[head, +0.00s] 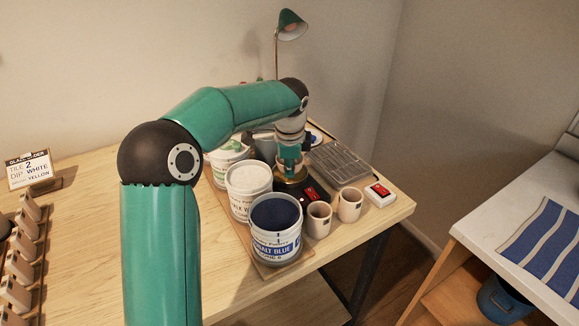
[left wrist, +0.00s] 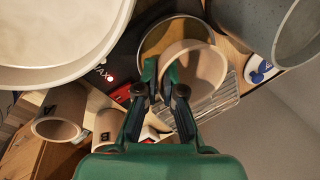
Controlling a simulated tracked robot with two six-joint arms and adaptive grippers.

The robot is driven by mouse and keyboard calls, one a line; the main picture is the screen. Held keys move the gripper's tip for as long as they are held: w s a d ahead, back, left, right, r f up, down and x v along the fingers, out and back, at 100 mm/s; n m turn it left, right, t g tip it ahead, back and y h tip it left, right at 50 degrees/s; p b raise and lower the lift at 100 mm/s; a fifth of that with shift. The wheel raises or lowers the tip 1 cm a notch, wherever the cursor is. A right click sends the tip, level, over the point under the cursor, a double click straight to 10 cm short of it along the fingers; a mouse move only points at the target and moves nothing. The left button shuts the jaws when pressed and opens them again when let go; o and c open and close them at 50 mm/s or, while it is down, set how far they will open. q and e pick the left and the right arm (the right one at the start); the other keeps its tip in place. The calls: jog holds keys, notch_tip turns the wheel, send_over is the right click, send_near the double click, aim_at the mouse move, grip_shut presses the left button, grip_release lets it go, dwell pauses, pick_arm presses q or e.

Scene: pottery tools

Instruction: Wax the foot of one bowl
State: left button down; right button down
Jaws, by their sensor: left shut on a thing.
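In the left wrist view, my left gripper (left wrist: 160,76) is shut on the wall of a beige bowl (left wrist: 203,66), near its rim. The bowl is over a round, brass-coloured pan (left wrist: 146,45), overlapping it. I cannot tell whether the foot touches what is in the pan. In the head view, my left gripper (head: 290,165) points down at the same pan (head: 288,184), and the bowl is mostly hidden. A dark box with a lit red light and partly readable "WAX" lettering (left wrist: 105,77) stands beside the pan. My right gripper is not in view.
Buckets, one labelled cobalt blue (head: 275,248) and one white (head: 246,208), stand left of the pan. Two beige cups (head: 319,226) (head: 350,212) stand in front.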

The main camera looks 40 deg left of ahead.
pick_arm(q)
jog(key=shift+f, duration=0.55)
jog(key=shift+r, duration=0.1)
dwell(0.3)
jog(key=shift+r+p, duration=1.7)
jog(key=shift+r, duration=0.25)
